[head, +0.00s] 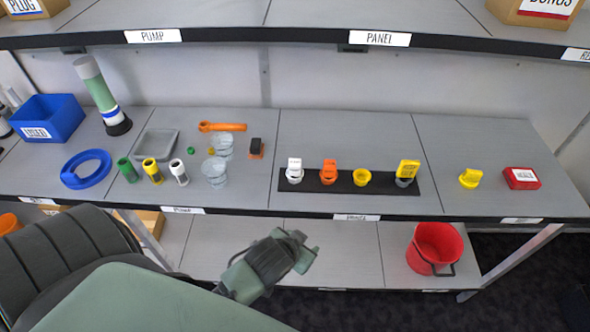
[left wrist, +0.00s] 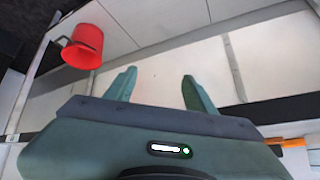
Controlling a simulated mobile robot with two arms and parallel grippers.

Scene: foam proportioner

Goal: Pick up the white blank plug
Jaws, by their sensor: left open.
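A small white cylinder (head: 179,173) with a dark face stands on the grey shelf, right of a yellow and a green one. A white-topped piece (head: 294,170) sits at the left end of the black strip. I cannot tell for sure which of these is the white blank plug. My left gripper (head: 303,252) is in front of and below the shelf edge, apart from both pieces. In the left wrist view the left gripper (left wrist: 157,90) has its fingers spread with nothing between them. My right gripper is not in view.
The black strip (head: 342,188) holds orange and yellow pieces. A yellow piece (head: 470,178) and red box (head: 521,178) stand farther right. A blue bin (head: 48,118), blue ring (head: 86,169) and grey tray (head: 157,143) are left. A red bucket (head: 436,246) stands below.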

